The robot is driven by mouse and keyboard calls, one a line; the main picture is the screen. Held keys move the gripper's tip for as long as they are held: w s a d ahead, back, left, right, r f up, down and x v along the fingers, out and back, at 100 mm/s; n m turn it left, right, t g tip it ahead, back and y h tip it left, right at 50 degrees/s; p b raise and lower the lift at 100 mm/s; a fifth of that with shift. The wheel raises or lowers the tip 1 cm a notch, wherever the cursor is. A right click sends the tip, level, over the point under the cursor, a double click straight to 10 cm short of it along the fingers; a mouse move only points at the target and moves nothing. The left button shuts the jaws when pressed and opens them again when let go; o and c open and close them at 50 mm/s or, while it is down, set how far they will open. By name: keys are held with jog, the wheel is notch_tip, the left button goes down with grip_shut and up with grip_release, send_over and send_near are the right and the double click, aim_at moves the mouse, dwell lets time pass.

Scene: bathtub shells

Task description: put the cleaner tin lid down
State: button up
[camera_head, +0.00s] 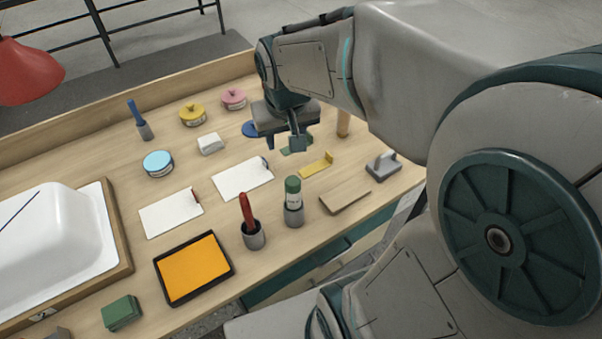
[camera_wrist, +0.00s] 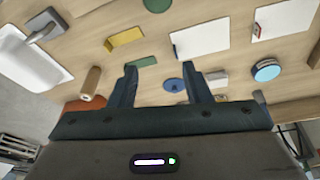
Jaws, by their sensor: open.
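A blue round lid (camera_head: 250,129) lies on the bench, partly hidden by my gripper; the wrist view shows it as a small blue disc (camera_wrist: 174,85) with a darker knob. A tin with a light blue top (camera_head: 158,163) and no knobbed lid stands to its left; it also shows in the wrist view (camera_wrist: 266,69). My gripper (camera_head: 284,143) is open and empty above the bench, to the right of the lid. In the wrist view the lid appears between the spread fingers (camera_wrist: 159,67), apart from them.
Yellow (camera_head: 193,115) and pink (camera_head: 234,99) knobbed tins stand behind. A white block (camera_head: 210,143), white sheets (camera_head: 243,178), a yellow scraper (camera_head: 317,166), a wooden peg (camera_head: 343,123) and a green-topped bottle (camera_head: 293,190) surround the area. A white tub shell (camera_head: 50,240) is at left.

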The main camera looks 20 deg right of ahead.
jog(key=s+f, duration=0.1)
jog(key=s, duration=0.9)
jog(key=shift+a+f+n+g+y, duration=0.25)
jog(key=shift+n+g+y, duration=0.05)
jog(key=shift+s, duration=0.1)
jog(key=shift+c, duration=0.8)
